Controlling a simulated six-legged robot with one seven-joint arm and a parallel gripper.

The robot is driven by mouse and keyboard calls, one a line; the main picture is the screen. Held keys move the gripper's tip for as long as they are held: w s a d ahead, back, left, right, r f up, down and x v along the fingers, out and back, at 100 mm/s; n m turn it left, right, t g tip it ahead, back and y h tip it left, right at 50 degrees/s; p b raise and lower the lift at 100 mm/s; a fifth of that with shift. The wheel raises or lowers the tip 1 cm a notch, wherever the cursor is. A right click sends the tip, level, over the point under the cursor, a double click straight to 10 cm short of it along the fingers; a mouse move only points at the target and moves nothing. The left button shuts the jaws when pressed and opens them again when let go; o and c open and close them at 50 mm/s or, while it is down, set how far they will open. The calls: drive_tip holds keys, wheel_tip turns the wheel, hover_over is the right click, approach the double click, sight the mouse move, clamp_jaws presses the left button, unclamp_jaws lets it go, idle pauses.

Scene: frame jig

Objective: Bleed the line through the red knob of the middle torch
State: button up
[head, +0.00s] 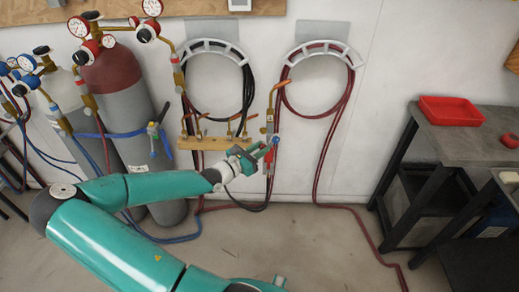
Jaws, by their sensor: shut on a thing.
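A brass torch (276,97) hangs upright in front of the wall, below the right hose hanger. A blue part (275,141) and a red part (268,160) show at its lower end. My gripper (265,151) reaches this lower end from the left and is shut on part of the torch. The fingers hide exactly which part they hold. Several brass torch pieces (215,133) stand along a wooden rack (204,143) to the left. Another torch (157,138) with a blue knob hangs by the grey cylinder. I cannot tell which torch counts as the middle one.
Gas cylinders with gauges (122,90) stand at the left. Coiled black hose (248,85) and red hose (350,90) hang on the wall. Hose runs over the floor below. A dark workbench (455,125) with a red tray (447,117) stands at the right. The middle floor is mostly clear.

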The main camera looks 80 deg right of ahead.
drive_tip(key=n, duration=0.4)
idle(0.3)
drive_tip(key=o, duration=1)
drive_tip(key=shift+w, duration=0.15)
drive_tip(key=v, duration=1.3)
drive_tip(key=shift+w+a, duration=0.15)
drive_tip(key=shift+a, duration=0.15)
